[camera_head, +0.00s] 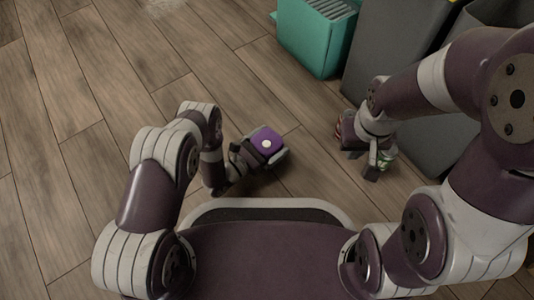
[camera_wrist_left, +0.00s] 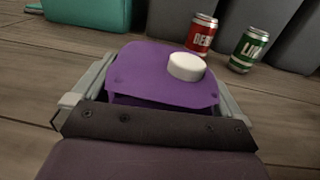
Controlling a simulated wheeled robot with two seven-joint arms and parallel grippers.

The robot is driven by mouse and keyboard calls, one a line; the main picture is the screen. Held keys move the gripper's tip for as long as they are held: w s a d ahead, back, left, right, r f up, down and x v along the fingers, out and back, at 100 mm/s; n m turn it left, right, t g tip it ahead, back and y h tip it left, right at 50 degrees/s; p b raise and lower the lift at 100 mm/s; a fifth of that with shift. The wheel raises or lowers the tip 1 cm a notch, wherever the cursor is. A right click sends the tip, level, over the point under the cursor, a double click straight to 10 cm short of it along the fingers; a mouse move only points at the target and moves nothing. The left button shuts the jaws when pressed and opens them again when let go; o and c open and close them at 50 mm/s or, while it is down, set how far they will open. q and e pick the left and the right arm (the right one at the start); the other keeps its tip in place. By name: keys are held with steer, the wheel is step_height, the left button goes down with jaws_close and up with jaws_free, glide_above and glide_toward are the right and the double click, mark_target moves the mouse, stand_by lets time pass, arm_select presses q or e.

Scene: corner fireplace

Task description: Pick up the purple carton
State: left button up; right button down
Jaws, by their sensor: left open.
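The purple carton (camera_head: 266,139) with a round white cap is at my left gripper (camera_head: 260,156) in the head view. In the left wrist view the carton (camera_wrist_left: 150,75) lies between the two open fingers of the left gripper (camera_wrist_left: 160,98), one on each side. The carton's lower part is hidden by the gripper body, and I cannot tell whether either finger touches it. My right gripper (camera_head: 372,168) points down to the right, near the cans; whether its jaws are open is unclear.
A red can (camera_wrist_left: 201,34) and a green can (camera_wrist_left: 249,49) stand beyond the carton, beside grey bins (camera_head: 391,50). A teal crate (camera_head: 315,38) stands at the back. The wooden floor (camera_head: 90,90) is clear to the left.

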arm_select(q)
steer(key=shift+w+d+r, duration=0.1)
steer(key=shift+w+d, duration=0.1)
steer(key=shift+d, duration=0.05)
steer(key=c, duration=1)
